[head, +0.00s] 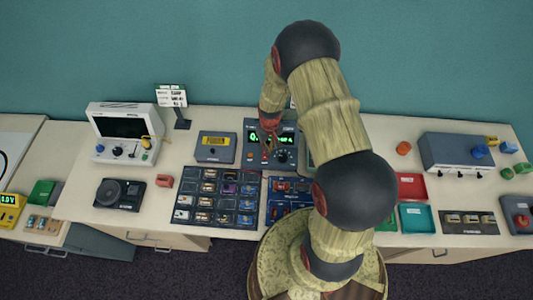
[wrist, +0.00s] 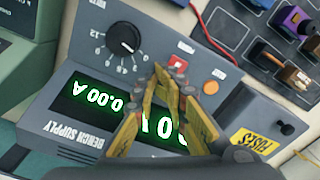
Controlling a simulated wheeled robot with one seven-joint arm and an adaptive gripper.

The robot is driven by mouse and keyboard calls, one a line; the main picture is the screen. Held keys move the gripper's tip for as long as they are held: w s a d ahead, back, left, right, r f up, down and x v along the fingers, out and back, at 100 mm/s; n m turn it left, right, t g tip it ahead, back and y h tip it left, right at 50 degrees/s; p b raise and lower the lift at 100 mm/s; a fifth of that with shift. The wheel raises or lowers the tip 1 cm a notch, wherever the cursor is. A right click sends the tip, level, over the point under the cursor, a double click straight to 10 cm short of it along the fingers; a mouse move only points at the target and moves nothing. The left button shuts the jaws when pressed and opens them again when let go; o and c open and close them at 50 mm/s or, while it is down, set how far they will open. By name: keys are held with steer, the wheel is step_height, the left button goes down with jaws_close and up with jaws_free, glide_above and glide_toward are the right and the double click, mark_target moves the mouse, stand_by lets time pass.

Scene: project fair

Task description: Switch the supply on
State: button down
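The bench supply (head: 249,158) is a dark grey unit at the back middle of the table. In the wrist view the supply (wrist: 62,93) shows upside down, with green digits lit, including "0.00 A"; my fingers hide part of the other reading. A red switch (wrist: 178,64) sits on its panel just beyond my fingertips, beside an orange round part (wrist: 211,87) and a black dial knob (wrist: 124,38). My gripper (wrist: 170,82) has its yellowish fingers together, with nothing seen between them. The tips are at or very near the switch; I cannot tell whether they touch.
A grey fuses box (head: 215,147) stands left of the supply. A dark component tray (head: 188,172) lies in front. An oscilloscope (head: 123,132) and a sign stand further left. My arm hides much of the table right of the supply; coloured trays (head: 417,218) lie beyond.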

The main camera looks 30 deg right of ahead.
mark_target(262, 158)
steer(key=a, duration=0.1)
steer(key=a+r, duration=0.1)
steer(key=s+a+r+p, duration=0.1)
steer(key=shift+a, duration=0.35)
steer(key=shift+s+d+r+p, duration=0.25)
steer(key=shift+d+r+p, duration=0.1)
steer(key=shift+r, duration=0.4)
steer(key=shift+w+r+p, duration=0.15)
steer(key=shift+r+p, duration=0.15)
steer(key=shift+r, duration=0.25)
steer(key=shift+d, duration=0.25)
